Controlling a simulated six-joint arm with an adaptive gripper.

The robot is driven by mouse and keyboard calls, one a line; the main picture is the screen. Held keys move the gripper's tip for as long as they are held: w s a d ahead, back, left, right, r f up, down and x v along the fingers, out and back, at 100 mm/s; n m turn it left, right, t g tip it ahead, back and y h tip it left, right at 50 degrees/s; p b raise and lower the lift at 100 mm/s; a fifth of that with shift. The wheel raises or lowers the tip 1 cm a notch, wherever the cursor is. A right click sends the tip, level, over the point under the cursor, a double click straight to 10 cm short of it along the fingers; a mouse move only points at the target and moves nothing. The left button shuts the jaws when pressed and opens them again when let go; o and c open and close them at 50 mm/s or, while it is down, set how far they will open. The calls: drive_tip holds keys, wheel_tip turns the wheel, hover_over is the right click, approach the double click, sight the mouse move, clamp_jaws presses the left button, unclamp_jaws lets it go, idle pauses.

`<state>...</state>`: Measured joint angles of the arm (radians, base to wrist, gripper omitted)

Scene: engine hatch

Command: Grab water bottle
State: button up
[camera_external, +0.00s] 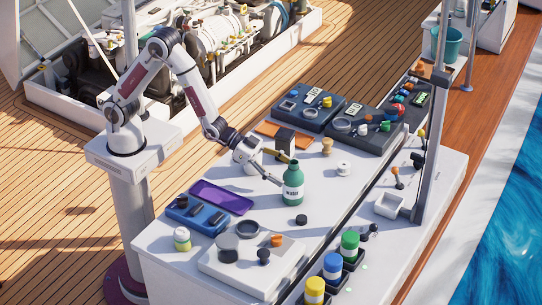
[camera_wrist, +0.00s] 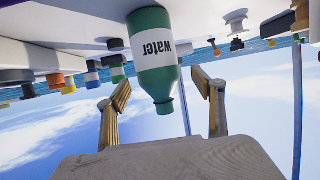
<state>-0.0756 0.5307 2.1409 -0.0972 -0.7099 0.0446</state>
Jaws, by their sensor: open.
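The water bottle (camera_external: 293,186) is green with a white label and stands upright on the white table, right of my gripper (camera_external: 275,168). In the wrist view the bottle (camera_wrist: 153,58) appears upside down, with the word "water" on its label and its neck pointing down in the picture. My gripper (camera_wrist: 165,98) is open there, with one finger on each side of the bottle's neck and upper body as seen in the picture. I cannot tell whether either finger touches the bottle. Nothing is held.
A small black cap (camera_external: 301,219) lies in front of the bottle. A purple tray (camera_external: 221,197) and a blue tray (camera_external: 196,216) are to the left. Dark trays (camera_external: 308,106) with small parts stand behind. A white spool (camera_external: 344,168) stands to the right, with bare table around it.

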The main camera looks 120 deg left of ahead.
sight(302, 185)
drive_tip(key=shift+w+f, duration=0.8)
drive_tip(key=shift+w, duration=0.35)
drive_tip(key=shift+x, duration=1.1)
drive_tip(key=c, duration=1.5)
